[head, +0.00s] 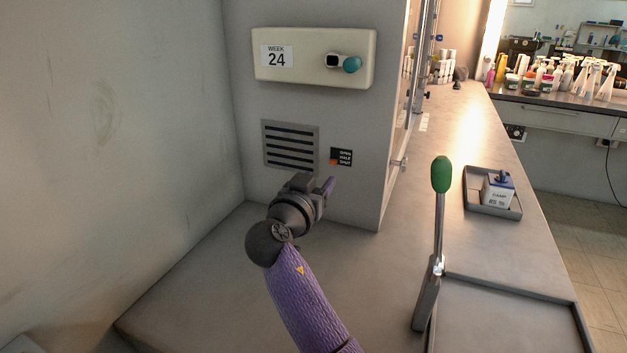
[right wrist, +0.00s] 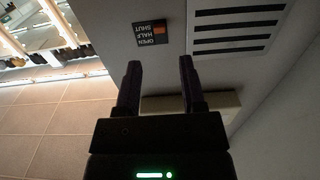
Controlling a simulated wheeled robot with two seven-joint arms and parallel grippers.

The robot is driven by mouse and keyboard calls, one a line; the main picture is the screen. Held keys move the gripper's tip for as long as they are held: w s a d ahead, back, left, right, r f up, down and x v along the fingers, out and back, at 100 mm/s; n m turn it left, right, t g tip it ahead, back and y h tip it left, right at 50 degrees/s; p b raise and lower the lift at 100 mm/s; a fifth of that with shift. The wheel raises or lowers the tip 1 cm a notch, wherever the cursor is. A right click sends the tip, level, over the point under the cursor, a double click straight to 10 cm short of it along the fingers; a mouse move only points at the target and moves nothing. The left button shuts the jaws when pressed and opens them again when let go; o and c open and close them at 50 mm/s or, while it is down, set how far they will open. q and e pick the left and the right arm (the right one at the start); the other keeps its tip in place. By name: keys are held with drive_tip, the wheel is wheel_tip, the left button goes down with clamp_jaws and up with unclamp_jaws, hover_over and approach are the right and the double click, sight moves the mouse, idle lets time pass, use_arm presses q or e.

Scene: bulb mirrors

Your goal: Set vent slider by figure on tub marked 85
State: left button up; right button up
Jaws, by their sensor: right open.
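The vent (head: 291,146) is a grey slatted plate on the wall block; its slats also show in the right wrist view (right wrist: 237,30). Right of it is a dark label (head: 345,157) reading OPEN, HALF, SHUT. An orange piece (head: 334,162) sits at the label's lower left, beside the lower words; its exact line is unclear. My right gripper (head: 324,187) is open and empty, just below the vent and label. In the right wrist view its fingers (right wrist: 160,70) point toward the label (right wrist: 149,33), apart from it. A white tub (head: 497,190) with a blue top reads what looks like 85. My left gripper is out of view.
The tub stands in a grey tray (head: 480,210) on the counter at right. A green-knobbed lever (head: 440,220) rises at front right. A cream WEEK 24 box (head: 300,70) with a teal knob (head: 352,64) is above the vent. The counter (head: 200,270) at left is clear.

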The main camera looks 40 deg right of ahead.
sight(332, 163)
drive_tip(key=b+x, duration=0.1)
drive_tip(key=x, duration=0.5)
drive_tip(key=shift+w+d+b, duration=0.15)
drive_tip(key=shift+d+b, duration=0.1)
drive_tip(key=shift+b, duration=0.25)
clamp_jaws()
